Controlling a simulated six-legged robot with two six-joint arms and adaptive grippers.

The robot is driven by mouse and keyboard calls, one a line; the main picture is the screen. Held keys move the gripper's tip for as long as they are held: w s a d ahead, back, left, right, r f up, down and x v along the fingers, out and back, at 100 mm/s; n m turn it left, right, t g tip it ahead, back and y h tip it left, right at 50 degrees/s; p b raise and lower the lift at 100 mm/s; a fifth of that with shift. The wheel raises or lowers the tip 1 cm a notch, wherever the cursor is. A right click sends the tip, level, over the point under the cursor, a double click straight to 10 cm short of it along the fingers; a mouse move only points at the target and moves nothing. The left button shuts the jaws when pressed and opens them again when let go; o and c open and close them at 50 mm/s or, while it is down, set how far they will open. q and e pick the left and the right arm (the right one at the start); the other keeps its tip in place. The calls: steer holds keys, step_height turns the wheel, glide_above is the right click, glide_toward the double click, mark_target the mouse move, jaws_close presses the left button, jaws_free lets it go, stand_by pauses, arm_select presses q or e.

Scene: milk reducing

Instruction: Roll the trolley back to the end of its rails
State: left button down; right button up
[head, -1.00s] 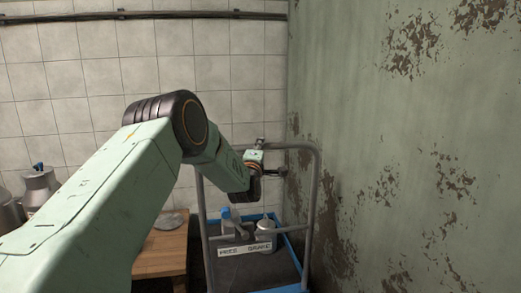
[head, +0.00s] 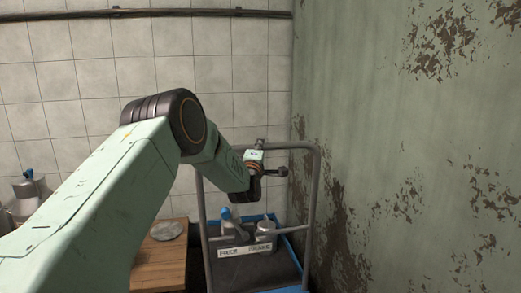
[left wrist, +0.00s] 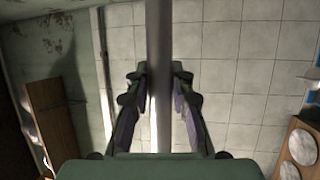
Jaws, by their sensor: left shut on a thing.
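The trolley (head: 314,215) stands ahead, with an upright grey tubular handle frame, a dark deck and a blue rim (head: 290,243). A plate marked "FREE" and "BRAKE" (head: 245,250) sits at its deck, with a blue-tipped lever (head: 226,214) beside it. My left gripper (head: 268,172) is shut on the handle's top bar. In the left wrist view the grey bar (left wrist: 159,45) passes between the fingers of my left gripper (left wrist: 160,88). The contact itself is partly hidden in the head view. My right gripper is out of view. The rails cannot be made out.
A wooden table (head: 160,266) with a round metal lid (head: 167,230) stands left of the trolley. Metal cans (head: 28,188) are at the far left. A tiled wall (head: 85,45) is behind, and a peeling green wall (head: 400,130) stands close on the right.

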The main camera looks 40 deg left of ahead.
arm_select(q)
steer(key=shift+w+a+r, duration=0.1)
steer(key=shift+a+r, duration=0.1)
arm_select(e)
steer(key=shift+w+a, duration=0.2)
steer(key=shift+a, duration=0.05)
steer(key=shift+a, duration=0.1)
arm_select(q)
steer(key=c, duration=1.1)
jaws_free()
steer(key=shift+f, duration=0.15)
steer(key=shift+c, duration=0.2)
steer(key=shift+f, duration=0.1)
steer(key=shift+s+d+f, duration=0.1)
steer(key=shift+s+d, duration=0.05)
steer(key=shift+s, duration=0.1)
steer(key=v, duration=1.1)
steer(key=shift+s, duration=0.15)
